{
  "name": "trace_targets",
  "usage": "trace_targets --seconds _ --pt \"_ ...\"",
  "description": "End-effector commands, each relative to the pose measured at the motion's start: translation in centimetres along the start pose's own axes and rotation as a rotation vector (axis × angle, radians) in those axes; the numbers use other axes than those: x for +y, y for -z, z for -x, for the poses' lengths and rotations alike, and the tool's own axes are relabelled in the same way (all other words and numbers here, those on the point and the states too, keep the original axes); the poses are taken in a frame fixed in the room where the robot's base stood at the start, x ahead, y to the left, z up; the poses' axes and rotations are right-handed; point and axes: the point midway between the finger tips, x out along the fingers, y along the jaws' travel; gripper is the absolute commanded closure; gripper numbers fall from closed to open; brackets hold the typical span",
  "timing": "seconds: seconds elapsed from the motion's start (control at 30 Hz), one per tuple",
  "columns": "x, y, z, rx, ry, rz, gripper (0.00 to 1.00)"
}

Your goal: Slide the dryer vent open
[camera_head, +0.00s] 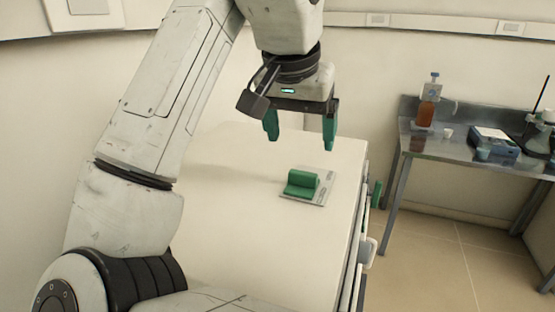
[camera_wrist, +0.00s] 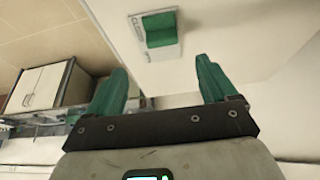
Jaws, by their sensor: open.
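The vent has a green sliding tab (camera_head: 301,183) on a pale grey plate (camera_head: 322,190), set on the flat cream top of the dryer (camera_head: 230,225), near its right edge. In the wrist view the green tab (camera_wrist: 160,29) and its plate (camera_wrist: 138,27) show at the top, beyond the fingertips. My gripper (camera_head: 301,138) is open and empty, with green fingers pointing down. It hangs above the tab and apart from it. The wrist view shows both fingers (camera_wrist: 162,72) spread wide with nothing between them. Small marks on the plate are too small to read.
A metal bench (camera_head: 475,150) stands to the right, holding a bottle of orange-brown liquid (camera_head: 427,112), a blue device (camera_head: 494,143) and a stand with glassware (camera_head: 542,135). Tiled floor (camera_head: 430,255) lies between. The dryer top around the vent is clear.

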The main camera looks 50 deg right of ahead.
Motion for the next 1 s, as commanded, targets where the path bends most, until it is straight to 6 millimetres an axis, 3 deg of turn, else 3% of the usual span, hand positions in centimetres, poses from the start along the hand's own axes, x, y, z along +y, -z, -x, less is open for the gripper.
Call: trace_targets --seconds 0.17,0.7,1.0 --pt "0.1 -0.1 -0.7 -0.008 -0.002 -0.003 0.15" --pt "0.0 -0.1 -9.2 -0.008 0.0 -0.001 0.15" --pt "0.0 -0.1 -10.6 -0.007 0.001 -0.002 0.15"
